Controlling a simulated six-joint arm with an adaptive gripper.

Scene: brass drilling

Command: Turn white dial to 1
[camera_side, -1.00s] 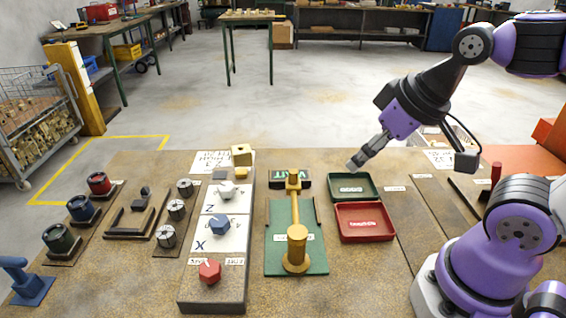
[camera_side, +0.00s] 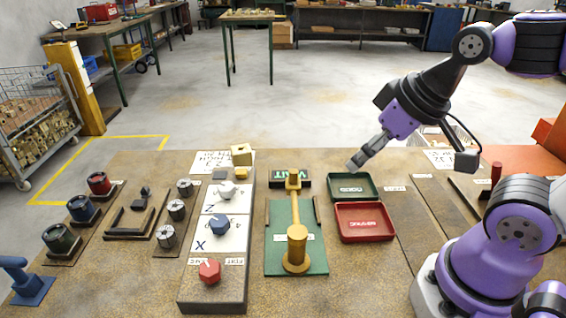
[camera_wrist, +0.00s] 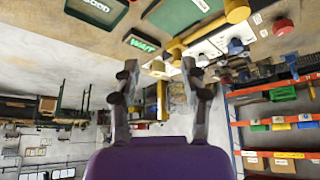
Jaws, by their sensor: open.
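The white dial (camera_side: 227,189) sits on the raised grey panel (camera_side: 215,297), behind the blue dial (camera_side: 220,225) and the red dial (camera_side: 209,270). A white plate with markings lies under it; I cannot read which mark it points to. My gripper (camera_side: 355,165) is in the air above the far edge of the green tray, well to the right of the white dial and apart from it. In the wrist view my gripper (camera_wrist: 162,85) shows two spread fingers with nothing between them. The dials appear small at the upper right there, with the blue one (camera_wrist: 236,47) visible.
A yellow post clamp (camera_side: 297,245) on a green base stands between the panel and my gripper. A green tray (camera_side: 376,198) and red tray (camera_side: 391,236) lie below my gripper. A cream block (camera_side: 241,154) stands at the panel's far end. Chucks (camera_side: 167,237) stand left.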

